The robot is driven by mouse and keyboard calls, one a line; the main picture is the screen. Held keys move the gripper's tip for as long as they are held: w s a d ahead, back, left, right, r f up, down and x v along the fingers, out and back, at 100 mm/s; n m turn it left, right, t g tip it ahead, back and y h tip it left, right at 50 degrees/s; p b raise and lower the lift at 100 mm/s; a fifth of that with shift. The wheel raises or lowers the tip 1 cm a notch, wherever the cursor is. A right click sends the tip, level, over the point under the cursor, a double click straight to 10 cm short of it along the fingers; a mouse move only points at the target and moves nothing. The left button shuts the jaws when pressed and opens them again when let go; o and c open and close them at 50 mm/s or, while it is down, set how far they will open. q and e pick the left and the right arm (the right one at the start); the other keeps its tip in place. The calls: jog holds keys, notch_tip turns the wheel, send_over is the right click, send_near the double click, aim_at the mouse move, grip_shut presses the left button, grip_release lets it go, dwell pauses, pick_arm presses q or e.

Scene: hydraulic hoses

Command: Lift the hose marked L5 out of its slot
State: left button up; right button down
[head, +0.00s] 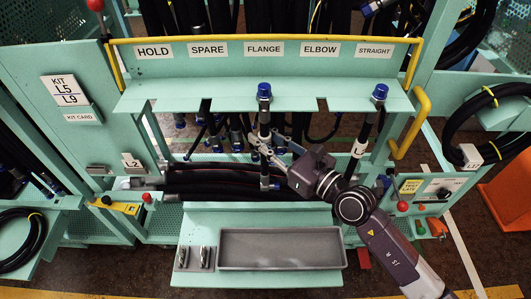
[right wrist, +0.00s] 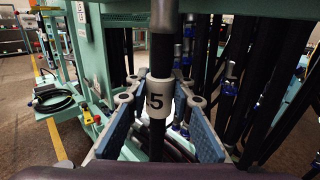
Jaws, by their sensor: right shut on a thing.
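The hose marked L5 (head: 264,117) hangs upright at the slot under the FLANGE label, its blue cap above the green shelf (head: 230,92). Its lower end shows below my gripper. My right gripper (head: 262,146) is shut on this hose below the shelf. In the right wrist view, its blue pads (right wrist: 159,118) stand on both sides of a white sleeve (right wrist: 159,98) showing a 5; the rest of the mark is hidden. My left gripper is not in view.
Another blue-capped hose (head: 380,95) hangs at the STRAIGHT slot, with a white tag (head: 358,149) partly readable as L. The other front notches look empty. A grey tray (head: 280,232) lies below, beside dark hoses (head: 240,180). A yellow rail (head: 262,39) runs above the labels.

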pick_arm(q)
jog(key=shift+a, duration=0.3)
pick_arm(e)
jog(key=shift+r, duration=0.1)
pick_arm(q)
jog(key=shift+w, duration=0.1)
pick_arm(e)
jog(key=shift+r, duration=0.15)
